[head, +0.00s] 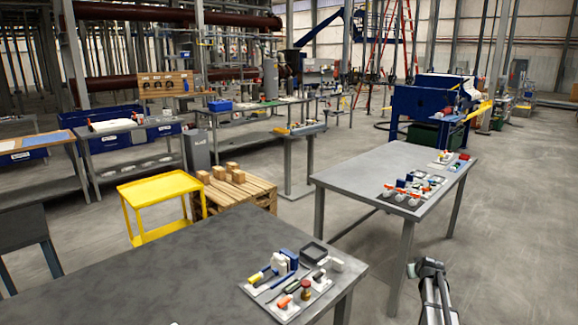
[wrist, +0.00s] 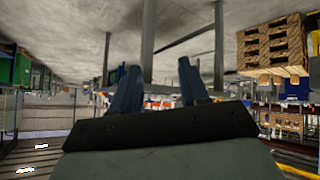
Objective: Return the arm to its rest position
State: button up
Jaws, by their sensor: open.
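My gripper (head: 427,270) shows at the lower right of the head view, out over the floor to the right of the near grey table (head: 170,265). It is in front of the second grey table (head: 385,165) and apart from both tables. In the wrist view my gripper (wrist: 157,75) has its two blue-grey fingers spread with nothing between them. The wrist picture looks upside down, with the floor at the top and table legs (wrist: 148,45) beyond the fingers.
A tray of small tools and parts (head: 290,285) lies on the near table's right end. More small parts (head: 410,188) lie on the second table. A yellow cart (head: 160,190) and a wooden pallet (head: 240,190) with boxes stand behind. Floor (head: 510,240) at right is clear.

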jog(key=s+d+f+n+h, duration=0.1)
jog(key=s+d+f, duration=0.15)
jog(key=d, duration=0.35)
jog(key=s+d+f+n+h, duration=0.1)
jog(key=s+d+f, duration=0.15)
jog(key=d, duration=0.25)
jog(key=s+a+f, duration=0.1)
jog(key=s+f, duration=0.3)
jog(key=f, duration=0.4)
jog(key=s+a+f+g+y, duration=0.2)
jog(key=s+a+f+g, duration=0.1)
jog(key=s+a+f, duration=0.9)
jog(key=s+a+f+g+y, duration=0.2)
jog(key=s+a+f+g, duration=0.2)
jog(key=s+a+f, duration=0.8)
jog(key=s+a+g, duration=0.3)
jog(key=s+a, duration=0.2)
jog(key=s, duration=0.5)
jog(key=s+a+r+m+g, duration=0.1)
jog(key=s+a+g, duration=0.2)
jog(key=s+a, duration=0.3)
jog(key=s+a+r+m+g, duration=0.1)
jog(key=s+a+g, duration=0.2)
jog(key=s, duration=1)
jog(key=a, duration=0.3)
jog(key=shift+s, duration=0.35)
jog(key=shift+w, duration=0.1)
